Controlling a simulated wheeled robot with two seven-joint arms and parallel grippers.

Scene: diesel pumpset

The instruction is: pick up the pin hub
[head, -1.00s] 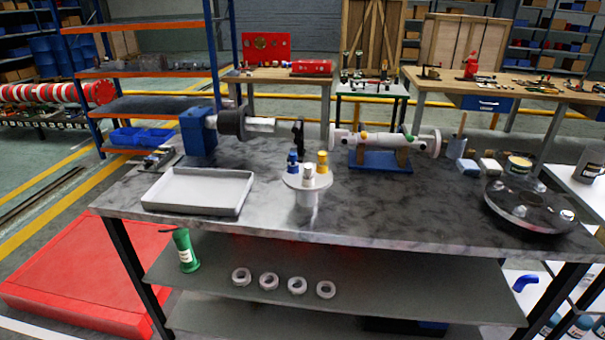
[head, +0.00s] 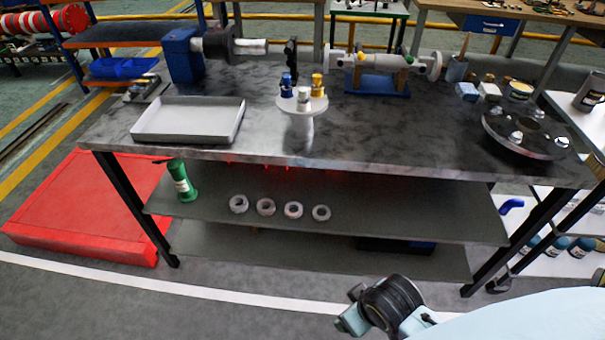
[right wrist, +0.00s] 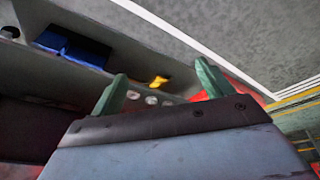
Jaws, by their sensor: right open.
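The piece that looks like the pin hub is a white round flange on a short stem (head: 303,106), upright near the front middle of the bench in the head view. Blue, white and yellow pins stand on top of it. My right gripper (head: 352,308) is low in front of the bench, well below and apart from the hub. In the right wrist view its two green fingers (right wrist: 160,72) are spread with nothing between them. The hub is not recognisable in that view. My left gripper is not in view.
The bench top (head: 400,130) carries a white tray (head: 190,138) on the left, a pump on a blue base (head: 376,86) behind, and a dark disc (head: 525,148) at right. Several white rings (head: 265,207) and a green bottle-like item (head: 180,182) are on the shelf below.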

